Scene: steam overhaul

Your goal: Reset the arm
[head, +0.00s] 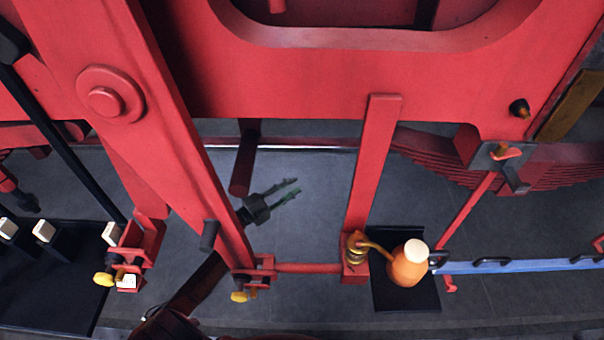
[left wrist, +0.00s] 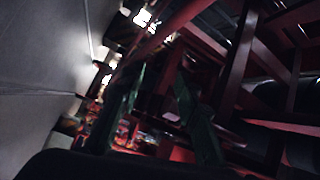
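My left gripper (head: 285,191) shows in the head view, partly behind a red beam. Its dark body has two green fingers that are spread apart, with nothing between them. The same green fingers show in the left wrist view (left wrist: 155,95), also apart and empty. My left arm (head: 195,288) comes up from the lower left and passes behind the slanted red beam (head: 165,130). My right gripper is in neither view.
Red frame members surround the left gripper, including an upright red bar (head: 373,160) to its right. Grey floor shows between.

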